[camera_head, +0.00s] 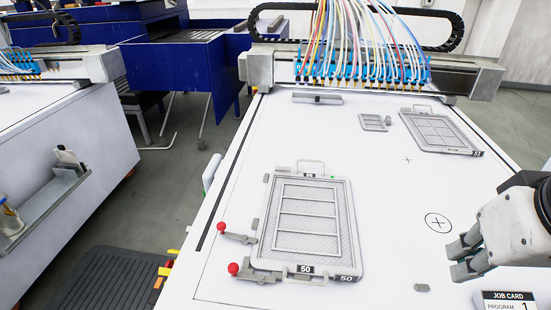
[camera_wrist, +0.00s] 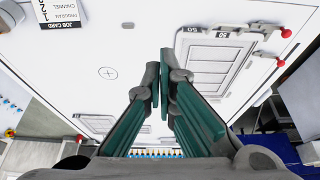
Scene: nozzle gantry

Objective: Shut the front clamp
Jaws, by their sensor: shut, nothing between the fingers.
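The front clamp (camera_head: 258,274) is a grey toggle clamp with a red ball knob, beside the near left corner of the grey framed plate (camera_head: 347,225). Its knob points left, away from the plate, and its arm lies low. A second clamp (camera_head: 239,238) with a red knob sits further back on the same side, in a similar pose. In the wrist view the front clamp's knob (camera_wrist: 287,34) is at the upper right. My gripper (camera_head: 461,261) is shut and empty above the table at the right, well apart from both clamps. It also shows in the wrist view (camera_wrist: 161,75).
A job card (camera_head: 508,300) lies at the near right. Another framed plate (camera_head: 474,149) and a small one (camera_head: 375,122) lie at the back right. The gantry (camera_head: 480,78) with many hoses spans the back. The white table between my gripper and the framed plate is mostly clear.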

